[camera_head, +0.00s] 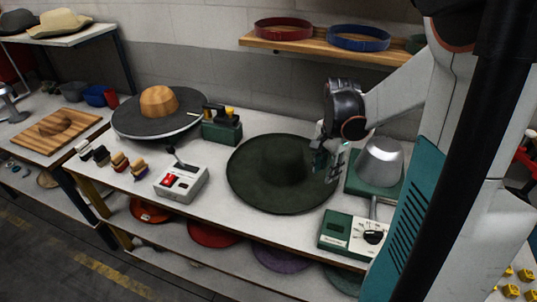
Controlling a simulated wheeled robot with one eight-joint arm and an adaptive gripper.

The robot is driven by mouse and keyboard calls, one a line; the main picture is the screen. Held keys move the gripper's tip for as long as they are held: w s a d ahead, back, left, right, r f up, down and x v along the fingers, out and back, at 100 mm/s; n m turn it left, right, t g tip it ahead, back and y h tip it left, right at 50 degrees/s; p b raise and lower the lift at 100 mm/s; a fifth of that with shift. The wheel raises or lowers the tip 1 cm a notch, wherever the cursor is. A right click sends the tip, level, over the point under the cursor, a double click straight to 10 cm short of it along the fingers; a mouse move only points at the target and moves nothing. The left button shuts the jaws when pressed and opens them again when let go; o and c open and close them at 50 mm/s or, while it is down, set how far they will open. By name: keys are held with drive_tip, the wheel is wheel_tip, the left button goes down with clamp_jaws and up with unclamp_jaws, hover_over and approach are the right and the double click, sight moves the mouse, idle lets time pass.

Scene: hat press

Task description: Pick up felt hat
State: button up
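A dark green felt hat (265,172) with a wide round brim and a low crown lies on the white workbench (222,215), near the middle of the view. My gripper (329,168) points down at the right edge of its brim. The fingertips overlap the brim in the picture. I cannot tell whether they touch it or hover above it, or whether the fingers are closed. Part of the hat's right brim is hidden behind my gripper.
A metal hat form (381,160) on a green base stands close on the right, with a control box (352,233) in front. A switch box (181,184), green tool block (221,128) and wooden crown block (159,102) on a round plate stand left. A shelf (300,43) hangs behind.

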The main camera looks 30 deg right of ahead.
sight(320, 200)
wheel_tip(320, 200, down, 14)
drive_tip(key=b, duration=0.5)
drive_tip(key=shift+r, duration=0.1)
drive_tip(key=shift+s, duration=0.1)
drive_tip(key=shift+c, duration=0.3)
clamp_jaws()
